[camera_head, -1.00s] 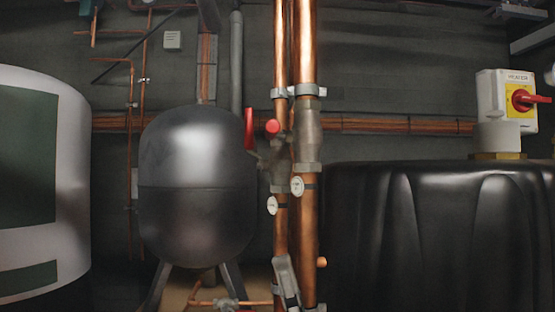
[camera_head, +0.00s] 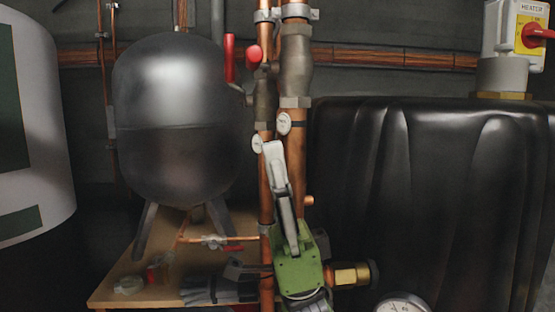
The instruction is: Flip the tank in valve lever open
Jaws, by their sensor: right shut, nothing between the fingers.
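A red lever (camera_head: 229,57) stands upright on a valve beside the copper pipes, right of the dark tank (camera_head: 178,115). A second, small red lever (camera_head: 232,248) lies flat by the thin copper pipe under the tank. I cannot tell which is the tank in valve lever. My right gripper (camera_head: 272,150) points up in front of the copper pipes. Its grey fingers are shut and empty, below the red upright lever and apart from both levers. Its green body hides part of the pipes. My left gripper is not in view.
A brass fitting (camera_head: 352,275) and a round gauge (camera_head: 402,304) are at the bottom. A black tank (camera_head: 430,180) fills the right. A wooden stand (camera_head: 125,268) carries dark items.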

